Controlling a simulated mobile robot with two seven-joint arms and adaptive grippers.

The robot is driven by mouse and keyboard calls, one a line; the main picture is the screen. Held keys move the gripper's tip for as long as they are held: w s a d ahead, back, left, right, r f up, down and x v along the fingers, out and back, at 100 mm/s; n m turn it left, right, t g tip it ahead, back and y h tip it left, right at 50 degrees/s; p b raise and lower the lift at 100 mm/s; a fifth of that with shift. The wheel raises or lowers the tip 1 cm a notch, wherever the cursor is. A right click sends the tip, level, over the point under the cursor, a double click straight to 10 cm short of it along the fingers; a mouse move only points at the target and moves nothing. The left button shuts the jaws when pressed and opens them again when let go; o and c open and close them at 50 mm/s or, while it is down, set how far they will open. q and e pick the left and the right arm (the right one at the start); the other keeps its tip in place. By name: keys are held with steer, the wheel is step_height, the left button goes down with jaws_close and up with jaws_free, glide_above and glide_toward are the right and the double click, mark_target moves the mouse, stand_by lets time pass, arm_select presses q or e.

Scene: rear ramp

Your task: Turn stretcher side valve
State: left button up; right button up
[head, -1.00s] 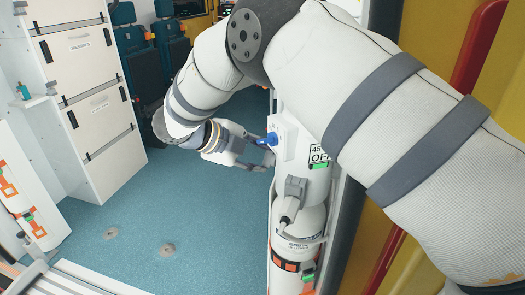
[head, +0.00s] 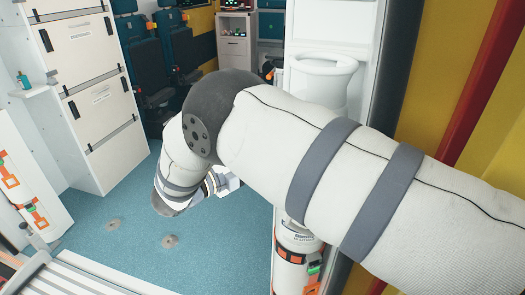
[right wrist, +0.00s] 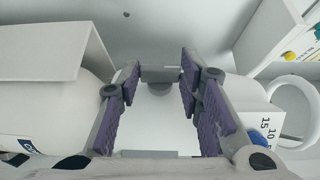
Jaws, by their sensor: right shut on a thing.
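My right gripper (right wrist: 160,92) shows in the right wrist view with purple-padded fingers on both sides of a white and grey piece (right wrist: 158,76). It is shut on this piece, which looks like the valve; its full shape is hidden. In the head view my right arm covers the fingertips, and only the white gripper body shows below the elbow. A white bottle with orange markings (head: 296,258) stands under the forearm; its top is hidden. A blue knob (right wrist: 259,138) by a scale marked 15 and 10 lies right of the fingers. My left gripper is not in view.
White cabinets (head: 85,90) stand at the left, with dark seats (head: 150,65) behind. A white wall panel with a round holder (head: 325,70) is beyond my arm. A yellow and red wall (head: 455,100) borders the right. Blue floor (head: 125,215) is open at centre left.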

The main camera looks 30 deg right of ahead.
stand_by(0.4)
steer(key=o, duration=1.2)
steer(key=shift+c, duration=0.2)
steer(key=s+a, duration=0.2)
steer(key=a, duration=0.9)
steer(key=shift+a, duration=0.4)
steer(key=shift+f, duration=0.1)
